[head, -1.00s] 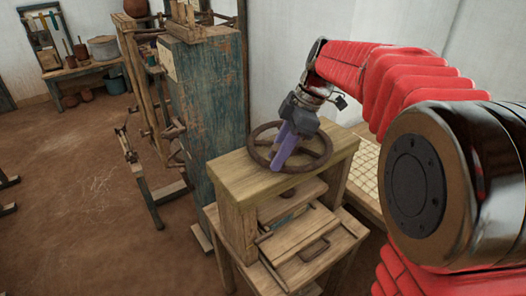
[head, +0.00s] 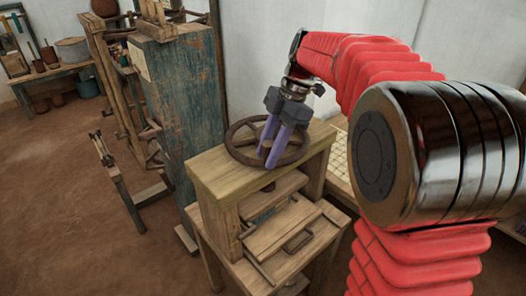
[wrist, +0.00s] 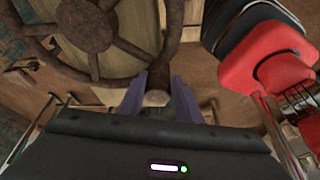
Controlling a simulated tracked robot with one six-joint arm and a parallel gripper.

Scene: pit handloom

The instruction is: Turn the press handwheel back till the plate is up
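The press handwheel (head: 239,151), a rusty spoked ring, lies flat above the press's wooden top (head: 213,177). My gripper (head: 268,157) points down at the wheel's right side, its purple fingers apart. In the wrist view, the wheel (wrist: 131,49) fills the upper left. An upright handle peg (wrist: 157,98) on its rim stands between my fingertips (wrist: 160,78), with a small gap seeming to show at the right finger. Below the top in the head view is a board that looks like the press plate (head: 275,193); its exact height is hard to tell.
A worn blue-green loom post (head: 185,110) stands close left of the press. A lower board with a metal handle (head: 297,241) sticks out at the press's front. A white wall is behind. Open earth floor (head: 70,210) lies to the left.

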